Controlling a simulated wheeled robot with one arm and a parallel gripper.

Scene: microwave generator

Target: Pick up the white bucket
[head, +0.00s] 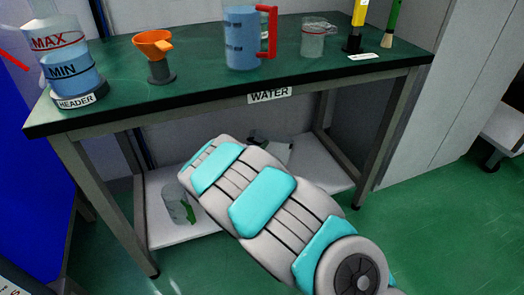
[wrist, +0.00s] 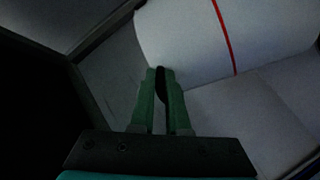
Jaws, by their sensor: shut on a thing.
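The white bucket (head: 174,203) is on the lower shelf under the table, at its left end, greyish in the shade. In the wrist view a large white curved body with a red line, which I take to be the bucket (wrist: 190,35), fills the top. My gripper (wrist: 160,72) has its green fingers close together at the bucket's near edge, with a thin dark strip between them. A green finger of it also shows beside the bucket in the head view (head: 189,212). My arm hides much of the shelf.
The green table top (head: 200,75) is above the shelf (head: 160,232). On it stand a MAX/MIN header tank (head: 65,60), an orange funnel (head: 153,42), a blue jug (head: 240,40) and a clear beaker (head: 313,42). A table leg (head: 105,215) is left of the bucket.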

